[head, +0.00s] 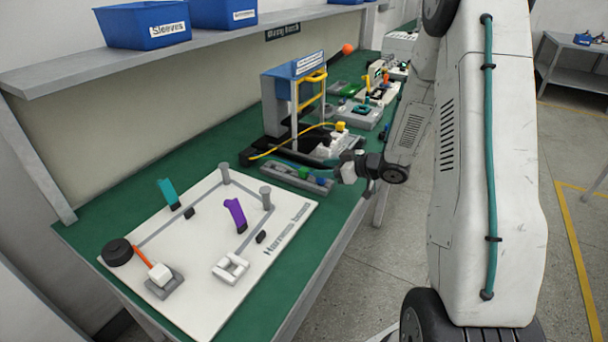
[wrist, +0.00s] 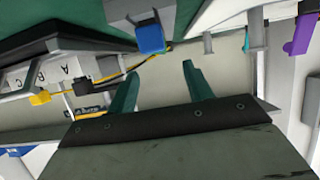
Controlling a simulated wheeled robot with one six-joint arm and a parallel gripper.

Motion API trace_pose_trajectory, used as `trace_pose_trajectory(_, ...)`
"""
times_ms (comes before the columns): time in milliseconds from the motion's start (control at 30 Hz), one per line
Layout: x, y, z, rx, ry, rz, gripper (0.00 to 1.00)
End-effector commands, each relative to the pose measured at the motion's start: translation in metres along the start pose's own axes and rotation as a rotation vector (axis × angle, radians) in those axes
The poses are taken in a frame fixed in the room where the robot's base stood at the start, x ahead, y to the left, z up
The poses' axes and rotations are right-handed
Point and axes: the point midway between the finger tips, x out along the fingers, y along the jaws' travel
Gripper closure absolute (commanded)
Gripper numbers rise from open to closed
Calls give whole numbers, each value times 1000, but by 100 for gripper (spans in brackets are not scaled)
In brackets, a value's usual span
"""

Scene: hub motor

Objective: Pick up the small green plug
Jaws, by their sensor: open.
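The small green plug (head: 304,172) sits in a long grey tray (head: 272,172) on the green bench, with a blue plug (head: 320,181) to its right. My gripper (head: 340,174) is just right of the tray's right end; its fingers are hard to make out in the head view. In the wrist view, my gripper (wrist: 160,70) shows two teal fingers spread apart with nothing between them. The blue plug (wrist: 150,38) shows beyond the fingertips, on the tray's end. I cannot make out the green plug in the wrist view.
A fixture with a blue top (head: 290,66) and yellow handle stands behind the tray, with a yellow cable (head: 275,150) close by. The white harness board (head: 205,285) with pegs and a purple clip (head: 236,212) lies to the left. Other fixtures stand farther back.

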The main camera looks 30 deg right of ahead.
Motion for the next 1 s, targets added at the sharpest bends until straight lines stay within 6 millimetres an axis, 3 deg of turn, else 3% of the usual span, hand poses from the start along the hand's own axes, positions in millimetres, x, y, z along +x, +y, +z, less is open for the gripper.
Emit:
trace_pose_trajectory(333, 35, 0, 2, 0, -1, -2, 49)
trace_pose_trajectory(533, 65, 1, 3, 0, -2, -3, 49)
trace_pose_trajectory(800, 72, 2, 2, 0, -1, 0, 49)
trace_pose_trajectory(1000, 72, 2, 2, 0, -1, 0, 97)
